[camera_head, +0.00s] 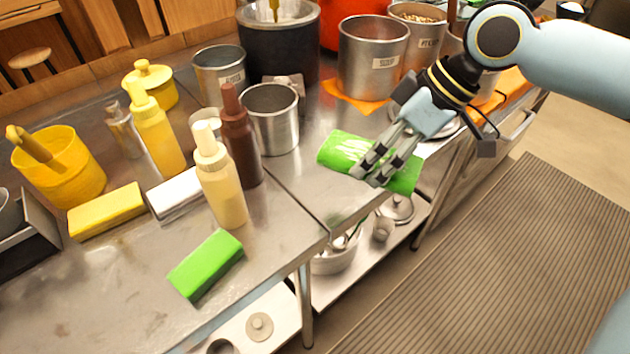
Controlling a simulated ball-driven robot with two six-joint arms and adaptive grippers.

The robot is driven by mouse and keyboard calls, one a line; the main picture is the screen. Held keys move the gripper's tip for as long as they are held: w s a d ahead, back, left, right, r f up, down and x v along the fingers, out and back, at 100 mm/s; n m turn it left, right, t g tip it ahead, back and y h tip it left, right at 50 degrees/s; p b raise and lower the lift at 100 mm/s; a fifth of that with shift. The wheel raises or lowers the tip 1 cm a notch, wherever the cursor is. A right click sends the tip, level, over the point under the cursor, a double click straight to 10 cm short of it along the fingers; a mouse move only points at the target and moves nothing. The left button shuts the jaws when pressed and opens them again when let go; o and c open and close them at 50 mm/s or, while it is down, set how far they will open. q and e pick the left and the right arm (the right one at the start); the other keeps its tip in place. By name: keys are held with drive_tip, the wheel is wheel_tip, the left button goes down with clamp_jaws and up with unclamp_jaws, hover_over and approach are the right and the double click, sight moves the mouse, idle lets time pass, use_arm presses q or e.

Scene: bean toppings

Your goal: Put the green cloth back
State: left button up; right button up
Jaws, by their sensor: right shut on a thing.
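The green cloth (345,150) is a bright green roll with white marks. It is at the right part of the metal counter, near its front edge. My right gripper (366,177) comes in from the upper right, with its fingers closed across the middle of the cloth. Part of the cloth is hidden behind the fingers, and its right end shows past them. I cannot tell whether the cloth touches the counter. My left gripper is not in view.
A green block (206,264) lies at the counter's front. Bottles, including a brown one (239,138) and a cream one (221,183), stand left of an empty metal pot (271,117). A soup pot (372,58) stands on an orange cloth (352,98). A striped mat (510,270) covers the floor.

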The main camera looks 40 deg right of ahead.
hover_over(310, 190)
drive_tip(key=s+d, duration=0.1)
drive_tip(key=f, duration=0.5)
drive_tip(key=shift+s+d+f, duration=0.15)
drive_tip(key=shift+d+f, duration=0.05)
wheel_tip(310, 190, down, 4)
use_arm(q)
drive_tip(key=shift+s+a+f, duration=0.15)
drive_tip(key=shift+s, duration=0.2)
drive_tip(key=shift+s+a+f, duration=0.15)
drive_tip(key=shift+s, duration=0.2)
use_arm(e)
drive_tip(key=shift+f, duration=0.1)
drive_tip(key=o, duration=1.6)
drive_tip(key=shift+f, duration=0.1)
